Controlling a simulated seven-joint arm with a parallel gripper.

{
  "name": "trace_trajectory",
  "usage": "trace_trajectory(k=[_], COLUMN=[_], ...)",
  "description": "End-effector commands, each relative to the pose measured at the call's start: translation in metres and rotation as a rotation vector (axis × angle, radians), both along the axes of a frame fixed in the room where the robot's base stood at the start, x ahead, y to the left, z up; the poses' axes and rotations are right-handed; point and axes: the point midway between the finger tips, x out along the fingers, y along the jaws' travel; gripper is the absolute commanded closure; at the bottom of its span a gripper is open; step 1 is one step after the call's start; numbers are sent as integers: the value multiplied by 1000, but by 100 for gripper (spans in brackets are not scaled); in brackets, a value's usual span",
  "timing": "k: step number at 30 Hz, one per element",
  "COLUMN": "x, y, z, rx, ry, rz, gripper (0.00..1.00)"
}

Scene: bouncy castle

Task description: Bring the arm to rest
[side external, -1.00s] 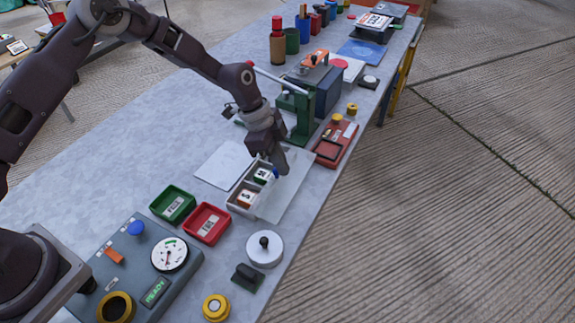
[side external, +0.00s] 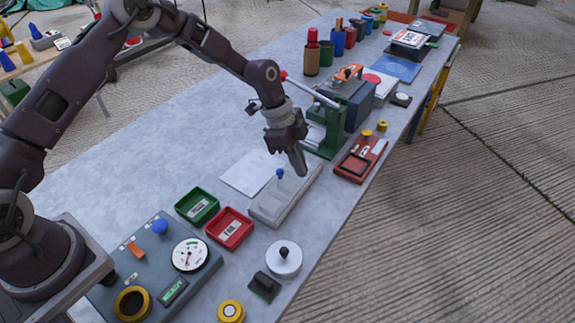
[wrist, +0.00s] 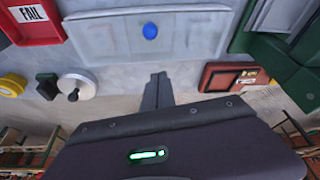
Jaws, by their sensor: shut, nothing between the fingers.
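My gripper (side external: 302,171) is shut and empty. In the side view it hangs, pointing down, at the right of a long pale grey box (side external: 290,197). A blue knob (side external: 280,173) stands up from the lid on top of the box, apart from my fingers. The box looks closed and its inside is hidden. In the wrist view the shut fingertips (wrist: 158,80) sit below the box's edge in the picture, and the blue knob (wrist: 150,31) shows on the grey lid (wrist: 105,42).
A green tray (side external: 197,206) and a red tray (side external: 229,228) stand left of the box. A green press (side external: 325,130) with a raised lever is close behind my gripper. A red case (side external: 360,160) lies to the right. A control panel (side external: 150,268) is in front. The table's far left is clear.

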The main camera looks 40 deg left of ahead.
Motion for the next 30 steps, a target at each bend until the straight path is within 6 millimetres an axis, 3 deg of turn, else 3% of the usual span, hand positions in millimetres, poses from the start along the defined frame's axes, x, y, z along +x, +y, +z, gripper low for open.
trace_trajectory(k=[3, 7, 13, 16, 20, 24, 27, 30], x=[0, -3, -8, -26, -79, -157, -221, -276], y=[18, 28, 35, 40, 58, 81, 95, 105], z=[36, 64, 88, 120, 187, 249, 275, 283], rx=[3, 4, 12, 69, 182, 225, 180, 87], ry=[-7, -6, -4, -10, -32, -86, -124, -141], rz=[10, 10, 15, 75, 285, 607, 860, 1079], gripper=[100, 100, 100, 100, 100, 100, 100, 100])
